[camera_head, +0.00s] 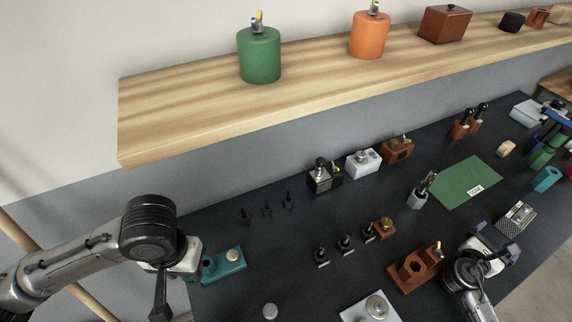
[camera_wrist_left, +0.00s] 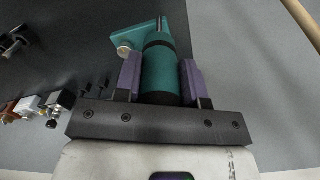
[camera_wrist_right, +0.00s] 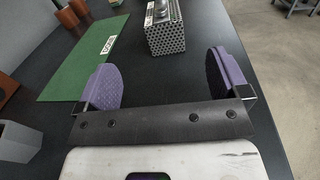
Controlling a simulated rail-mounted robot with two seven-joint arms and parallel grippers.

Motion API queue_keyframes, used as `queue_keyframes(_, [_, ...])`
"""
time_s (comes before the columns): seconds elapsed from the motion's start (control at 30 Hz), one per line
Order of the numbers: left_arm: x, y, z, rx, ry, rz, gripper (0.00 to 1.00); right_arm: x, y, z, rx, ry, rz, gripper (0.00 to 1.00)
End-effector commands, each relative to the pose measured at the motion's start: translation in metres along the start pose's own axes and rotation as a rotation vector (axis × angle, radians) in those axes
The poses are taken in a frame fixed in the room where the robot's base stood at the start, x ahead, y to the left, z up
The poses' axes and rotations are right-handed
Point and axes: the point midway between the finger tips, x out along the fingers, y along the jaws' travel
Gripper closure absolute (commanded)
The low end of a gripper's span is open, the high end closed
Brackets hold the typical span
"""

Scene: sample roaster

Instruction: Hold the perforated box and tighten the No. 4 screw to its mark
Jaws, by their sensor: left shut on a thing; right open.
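The perforated box (camera_wrist_right: 165,38) stands ahead of my right gripper, a grey block full of small holes. Its upper face is partly cut off by the frame edge. It also shows in the head view (camera_head: 516,219) on the right of the dark table. My right gripper (camera_head: 496,240) is open and empty, apart from the box and on its near side. In the left wrist view my left gripper (camera_wrist_left: 160,80) is shut on a teal cylindrical handle (camera_wrist_left: 159,72) with dark bands. A teal block (camera_wrist_left: 128,40) lies beyond it. I cannot make out the No. 4 screw or its mark.
A green mat (camera_head: 465,183) lies left of the box. A brown block with a hexagonal hole (camera_head: 412,271) stands left of my right gripper. A teal block with a grey knob (camera_head: 224,266) is beside my left gripper. A wooden shelf (camera_head: 190,120) runs above the table.

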Motion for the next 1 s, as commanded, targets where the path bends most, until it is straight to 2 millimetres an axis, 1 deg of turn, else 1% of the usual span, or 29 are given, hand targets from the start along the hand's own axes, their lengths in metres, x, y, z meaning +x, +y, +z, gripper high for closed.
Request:
queue_keyframes(0.03, [0.003,0.000,-0.001,-0.005,0.001,0.001,1.00,0.002,0.000,-0.004,-0.015,-0.005,-0.002,0.06])
queue_keyframes(0.17, [0.005,-0.001,-0.002,-0.013,0.001,0.001,1.00,0.009,0.000,-0.006,-0.033,-0.010,-0.005,0.06])
queue_keyframes(0.27, [0.007,-0.001,-0.002,-0.014,0.001,0.000,1.00,0.019,0.000,-0.006,-0.037,-0.012,-0.006,0.06])
queue_keyframes(0.7, [0.027,-0.001,-0.002,-0.013,0.001,0.000,1.00,0.089,-0.001,-0.005,-0.035,-0.011,-0.006,0.06])
queue_keyframes(0.9, [0.033,-0.001,-0.002,-0.013,0.001,0.000,1.00,0.111,-0.001,-0.005,-0.034,-0.010,-0.006,0.06])
queue_keyframes(1.0, [0.035,-0.001,-0.002,-0.013,0.001,0.000,1.00,0.118,-0.001,-0.005,-0.034,-0.009,-0.005,0.06])
